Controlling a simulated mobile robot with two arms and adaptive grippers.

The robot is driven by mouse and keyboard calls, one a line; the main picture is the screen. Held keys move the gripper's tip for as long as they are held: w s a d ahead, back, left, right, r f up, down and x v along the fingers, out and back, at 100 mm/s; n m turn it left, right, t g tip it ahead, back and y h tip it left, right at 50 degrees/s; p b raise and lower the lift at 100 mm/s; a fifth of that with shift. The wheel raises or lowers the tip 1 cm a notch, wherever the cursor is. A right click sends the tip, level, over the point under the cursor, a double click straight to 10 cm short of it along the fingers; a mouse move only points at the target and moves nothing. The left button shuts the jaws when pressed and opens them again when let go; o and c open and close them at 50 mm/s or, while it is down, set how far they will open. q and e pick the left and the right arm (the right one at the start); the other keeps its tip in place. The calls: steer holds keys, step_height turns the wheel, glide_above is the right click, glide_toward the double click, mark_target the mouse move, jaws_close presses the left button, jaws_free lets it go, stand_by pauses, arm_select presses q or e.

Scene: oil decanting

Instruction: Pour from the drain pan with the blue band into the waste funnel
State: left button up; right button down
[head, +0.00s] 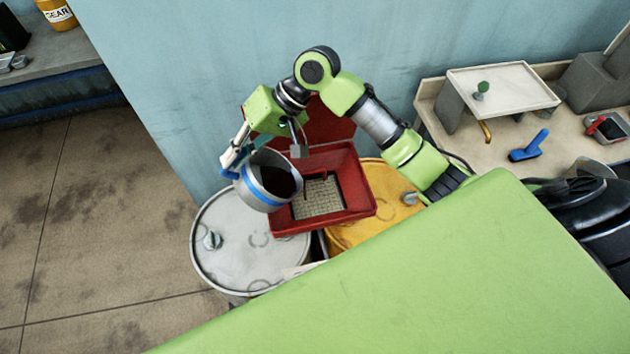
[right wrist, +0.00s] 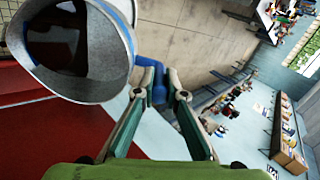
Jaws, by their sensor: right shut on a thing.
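The drain pan with the blue band (head: 257,183) is a grey round pan with dark oil inside. My right gripper (head: 234,163) is shut on its blue handle and holds it off the surface at the left side of the waste funnel. The pan is tilted, its mouth facing right over the funnel's left edge. The waste funnel (head: 362,188) is red and square, with a grate at its bottom and a raised red lid behind. In the right wrist view the pan (right wrist: 112,62) is close by the fingers (right wrist: 152,88). No falling stream is visible. My left gripper is out of view.
A grey drum (head: 225,255) and a yellow drum (head: 388,190) stand under the funnel. A bench (head: 500,160) at the right holds a small raised stand, a blue-handled tool (head: 530,148) and a red-edged pan. Open floor lies at the left.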

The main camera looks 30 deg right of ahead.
steer(key=s+d+r+y, duration=0.1)
steer(key=d+r+y, duration=0.2)
steer(key=d, duration=0.2)
steer(key=shift+s+d+r+t+y, duration=0.15)
steer(key=shift+d+r+t+y, duration=0.1)
steer(key=shift+d+t+y, duration=0.15)
stand_by(2.3)
steer(key=shift+s+d+r+y, duration=0.15)
steer(key=shift+d+y, duration=0.15)
steer(key=shift+d, duration=0.15)
